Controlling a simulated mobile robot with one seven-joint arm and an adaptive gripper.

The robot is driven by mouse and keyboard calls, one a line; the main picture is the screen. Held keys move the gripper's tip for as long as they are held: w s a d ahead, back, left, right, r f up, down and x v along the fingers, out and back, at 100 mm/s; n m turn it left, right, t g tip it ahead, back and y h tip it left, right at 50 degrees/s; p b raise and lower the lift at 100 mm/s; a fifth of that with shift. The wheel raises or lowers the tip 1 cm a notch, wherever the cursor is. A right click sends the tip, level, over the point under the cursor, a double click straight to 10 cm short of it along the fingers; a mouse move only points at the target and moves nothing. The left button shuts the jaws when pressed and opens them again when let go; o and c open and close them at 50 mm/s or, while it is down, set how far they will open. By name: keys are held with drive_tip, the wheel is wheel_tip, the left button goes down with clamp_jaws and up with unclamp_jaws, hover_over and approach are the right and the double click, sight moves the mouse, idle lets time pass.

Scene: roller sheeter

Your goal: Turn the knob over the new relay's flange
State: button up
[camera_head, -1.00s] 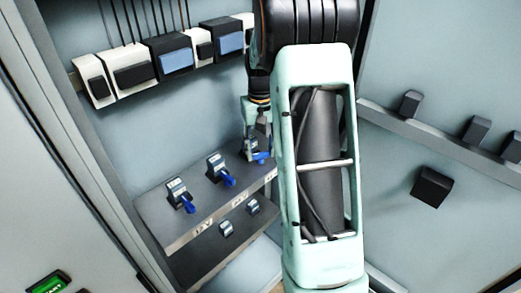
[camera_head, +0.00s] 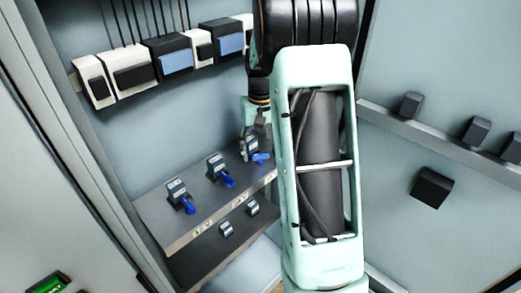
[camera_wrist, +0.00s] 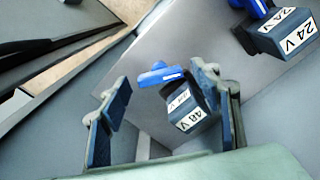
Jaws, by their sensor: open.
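A dark relay (camera_wrist: 186,104) labelled 48 V shows in the wrist view with a blue knob (camera_wrist: 160,75) at its top end. My gripper (camera_wrist: 161,80) is open, one finger on each side of the relay and knob, with a gap to the left finger. Whether the right finger touches the relay I cannot tell. In the head view this relay (camera_head: 251,147) is the rightmost on the upper shelf, its blue knob (camera_head: 260,159) sticking out towards the right. My gripper (camera_head: 249,133) is at it, partly hidden by my arm. The flange under the knob is not clearly visible.
Two similar relays with blue knobs (camera_head: 186,206) (camera_head: 228,181) stand to the left on the upper shelf (camera_head: 205,215); a 24 V one (camera_wrist: 280,33) shows upper right in the wrist view. Two small relays (camera_head: 226,229) (camera_head: 253,208) sit on the lower shelf. The cabinet wall (camera_head: 130,270) bounds the left.

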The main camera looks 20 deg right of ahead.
sight(261, 154)
wheel_tip(261, 154, up, 12)
idle(0.4)
drive_tip(key=shift+c, duration=0.3)
